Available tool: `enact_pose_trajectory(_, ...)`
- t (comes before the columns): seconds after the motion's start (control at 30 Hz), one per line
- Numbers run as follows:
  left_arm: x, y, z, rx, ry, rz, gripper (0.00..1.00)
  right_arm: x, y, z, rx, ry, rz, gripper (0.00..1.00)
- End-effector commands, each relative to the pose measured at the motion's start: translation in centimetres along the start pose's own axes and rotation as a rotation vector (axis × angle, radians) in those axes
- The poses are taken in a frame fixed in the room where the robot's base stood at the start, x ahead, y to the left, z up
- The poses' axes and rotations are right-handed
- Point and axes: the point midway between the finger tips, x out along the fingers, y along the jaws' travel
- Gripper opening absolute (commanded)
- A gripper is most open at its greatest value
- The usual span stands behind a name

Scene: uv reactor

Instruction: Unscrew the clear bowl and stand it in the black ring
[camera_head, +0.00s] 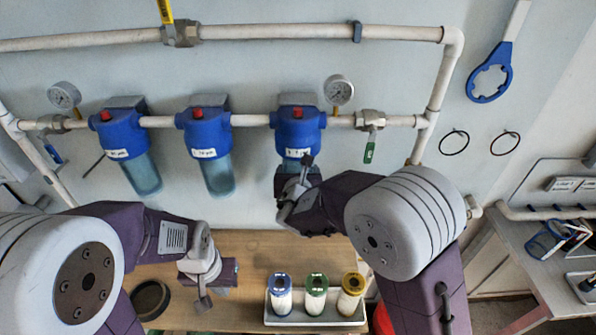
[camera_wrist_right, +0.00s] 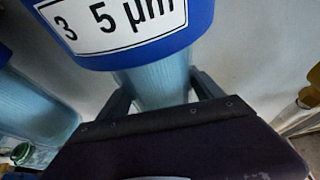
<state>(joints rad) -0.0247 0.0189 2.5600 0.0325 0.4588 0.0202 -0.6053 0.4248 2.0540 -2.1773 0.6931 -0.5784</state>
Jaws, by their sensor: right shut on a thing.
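The clear bowl (camera_wrist_right: 155,80) is a blue-tinted cylinder under the third blue filter head (camera_head: 297,132), labelled "3 5 µm" in the wrist view. My right gripper (camera_head: 298,182) is shut on this bowl, with one finger on each side just below the head. The bowl is upright, and my arm hides most of it in the head view. The black ring (camera_head: 150,285) lies on the wooden bench at the lower left, partly behind my left arm. My left gripper (camera_head: 212,288) hangs over the bench to the right of the ring; its finger gap is unclear.
Two more filter housings with bowls (camera_head: 142,175) (camera_head: 217,175) hang to the left on the same white pipe. A tray (camera_head: 315,322) with three cartridges stands on the bench (camera_head: 250,245). A blue wrench (camera_head: 490,80) and two thin black rings hang on the wall at right.

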Motion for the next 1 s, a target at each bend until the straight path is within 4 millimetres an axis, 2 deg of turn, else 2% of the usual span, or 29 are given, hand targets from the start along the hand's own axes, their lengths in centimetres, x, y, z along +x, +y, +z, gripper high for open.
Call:
enact_pose_trajectory(0.03,0.0,0.0,0.0,0.0,0.0,0.0,0.0,0.0,0.0,0.0,0.0,0.0,0.001,0.37)
enact_pose_trajectory(0.1,0.0,0.0,0.0,0.0,0.0,0.0,0.0,0.0,0.0,0.0,0.0,0.0,0.001,0.17)
enact_pose_trajectory(0.17,0.0,0.0,0.0,0.0,0.0,0.0,0.0,0.0,0.0,0.0,0.0,0.0,0.001,0.03)
enact_pose_trajectory(1.0,-4.8,0.1,-0.5,0.0,0.0,0.0,0.0,-0.1,0.1,0.3,0.106,-0.001,-0.248,0.03)
